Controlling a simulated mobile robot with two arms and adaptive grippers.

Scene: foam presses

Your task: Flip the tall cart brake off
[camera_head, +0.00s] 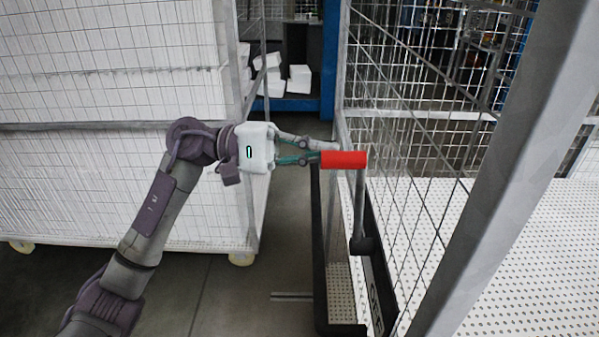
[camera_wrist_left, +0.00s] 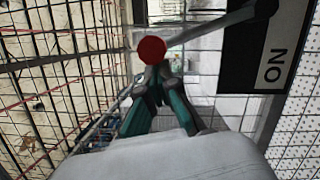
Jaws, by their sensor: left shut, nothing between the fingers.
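The red brake handle (camera_head: 343,160) of the tall mesh cart (camera_head: 476,116) sits atop a grey lever that runs down to a dark pivot (camera_head: 362,245), and stands roughly upright. My left gripper (camera_head: 316,158) comes in from the left with its fingers together and empty, the tips at the handle's left end. In the left wrist view the handle's round red end (camera_wrist_left: 152,50) is just beyond my fingertips (camera_wrist_left: 156,74); I cannot tell whether they touch. A black plate with a white "ON" label (camera_wrist_left: 272,73) lies to its right. My right gripper is not in view.
A large mesh cart with white panels (camera_head: 110,90) on casters stands at the left. Open grey floor (camera_head: 245,295) lies between the carts. White blocks (camera_head: 298,80) rest on a blue-framed rack behind. The tall cart's thick post (camera_head: 500,190) crosses the right.

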